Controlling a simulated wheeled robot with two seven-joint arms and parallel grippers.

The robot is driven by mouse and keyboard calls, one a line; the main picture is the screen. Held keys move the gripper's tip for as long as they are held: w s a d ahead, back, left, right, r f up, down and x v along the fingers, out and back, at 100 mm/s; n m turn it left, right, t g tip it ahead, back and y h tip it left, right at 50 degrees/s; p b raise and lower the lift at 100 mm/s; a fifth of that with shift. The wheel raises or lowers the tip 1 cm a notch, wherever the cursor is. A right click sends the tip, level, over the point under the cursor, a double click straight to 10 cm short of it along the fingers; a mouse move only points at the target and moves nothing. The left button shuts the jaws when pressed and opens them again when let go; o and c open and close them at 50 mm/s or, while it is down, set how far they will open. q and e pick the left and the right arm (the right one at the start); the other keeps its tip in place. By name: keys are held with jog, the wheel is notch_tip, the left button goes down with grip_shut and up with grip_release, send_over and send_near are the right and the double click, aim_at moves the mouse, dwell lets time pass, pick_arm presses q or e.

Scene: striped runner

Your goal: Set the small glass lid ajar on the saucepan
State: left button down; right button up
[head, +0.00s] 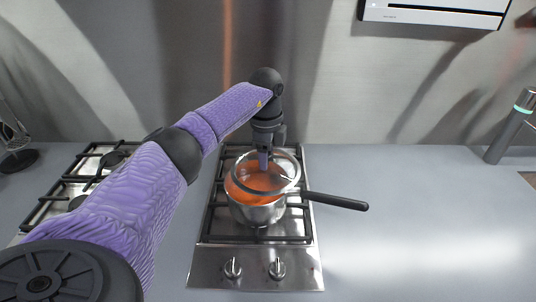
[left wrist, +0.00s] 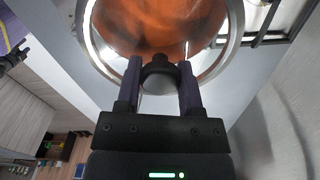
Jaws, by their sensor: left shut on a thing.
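The small glass lid (head: 297,172) is over the saucepan (head: 258,215), shifted towards the right and back of its rim. Orange contents show through the glass and at the left side of the pan. My left gripper (head: 264,163) points down over the lid. In the left wrist view its two fingers (left wrist: 161,82) are shut on the lid's dark knob (left wrist: 160,68), one finger on each side. The lid's rim (left wrist: 234,40) curves around above them. I cannot tell whether the lid touches the pan rim. My right gripper is not in view.
The saucepan stands on a gas hob (head: 210,255), its black handle (head: 338,201) pointing right. Another hob (head: 50,198) is at the left, partly behind my arm. A tap (head: 512,128) stands at the far right. The grey counter (head: 420,220) right of the handle is clear.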

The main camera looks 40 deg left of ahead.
pick_arm(q)
notch_tip(320, 180, down, 3)
jog(key=shift+r+b, duration=0.1)
jog(key=shift+b, duration=0.2)
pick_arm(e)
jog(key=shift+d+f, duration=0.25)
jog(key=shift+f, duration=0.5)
pick_arm(q)
jog(key=shift+r, duration=0.1)
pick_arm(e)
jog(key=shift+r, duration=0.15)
pick_arm(q)
jog(key=shift+p, duration=0.45)
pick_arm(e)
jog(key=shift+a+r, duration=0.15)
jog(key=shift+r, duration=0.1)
pick_arm(q)
jog(key=shift+f, duration=0.2)
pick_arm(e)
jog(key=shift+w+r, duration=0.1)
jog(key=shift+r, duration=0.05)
